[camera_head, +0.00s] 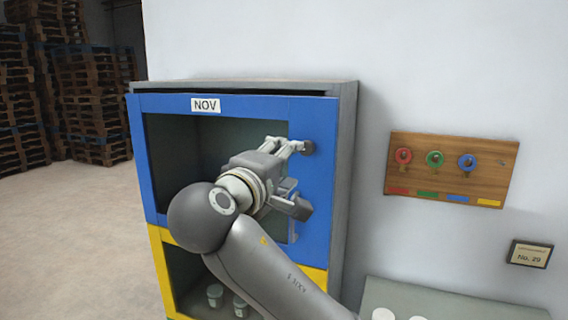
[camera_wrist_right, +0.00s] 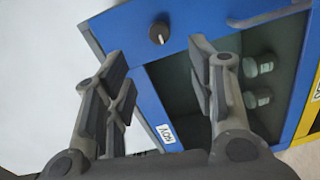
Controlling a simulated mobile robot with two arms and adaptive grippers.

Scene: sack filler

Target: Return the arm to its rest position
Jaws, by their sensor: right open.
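My right arm reaches in from the bottom of the head view. Its right gripper (camera_head: 293,176) is in front of the right side of the blue door (camera_head: 318,185) of a grey cabinet. In the right wrist view the gripper (camera_wrist_right: 160,68) has its two fingers spread apart, with nothing between them. The dark round knob (camera_wrist_right: 158,33) of the blue door shows beyond the fingertips. In the head view the knob (camera_head: 307,147) is close to the upper finger; I cannot tell whether they touch. My left gripper is not in view.
The blue door carries a NOV label (camera_head: 206,105) and looks shut. A yellow-framed compartment (camera_head: 160,262) with jars (camera_head: 215,295) is below. A wooden board (camera_head: 450,168) with coloured rings hangs on the wall at right. Pallets (camera_head: 90,100) stand far left; the floor there is clear.

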